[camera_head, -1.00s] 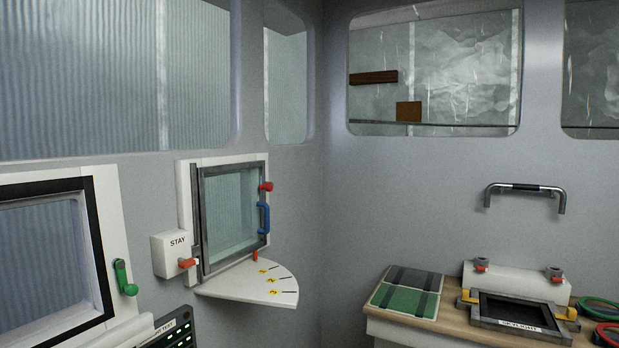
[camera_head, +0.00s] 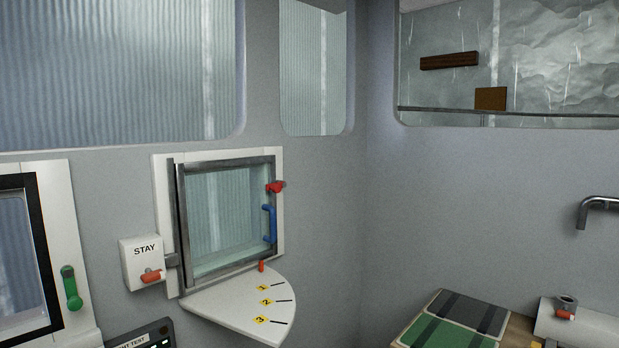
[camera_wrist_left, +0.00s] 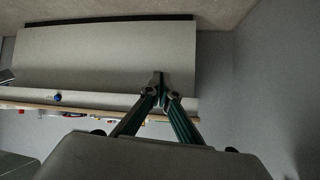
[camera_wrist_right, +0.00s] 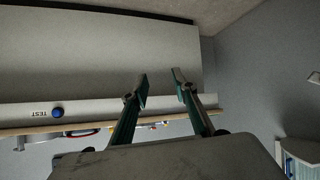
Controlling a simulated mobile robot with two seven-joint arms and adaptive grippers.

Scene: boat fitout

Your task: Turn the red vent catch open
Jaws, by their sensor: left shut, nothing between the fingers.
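The red vent catch (camera_head: 275,187) sits on the right side of the vent's grey metal frame (camera_head: 181,230), near the top. A blue handle (camera_head: 269,223) is below it on the same side. The vent pane (camera_head: 225,210) lies within the frame and looks closed. Neither gripper shows in the head view, so both are away from the catch. In the left wrist view my left gripper (camera_wrist_left: 160,85) is shut and empty, its fingertips together. In the right wrist view my right gripper (camera_wrist_right: 160,76) is open and empty, with a clear gap between its fingertips.
A white STAY box (camera_head: 141,262) with an orange-red knob is left of the vent. A white quarter-round shelf (camera_head: 232,308) marked 1, 2, 3 juts out below. A green handle (camera_head: 71,287) is on the left window. Green and dark panels (camera_head: 455,320) lie at lower right.

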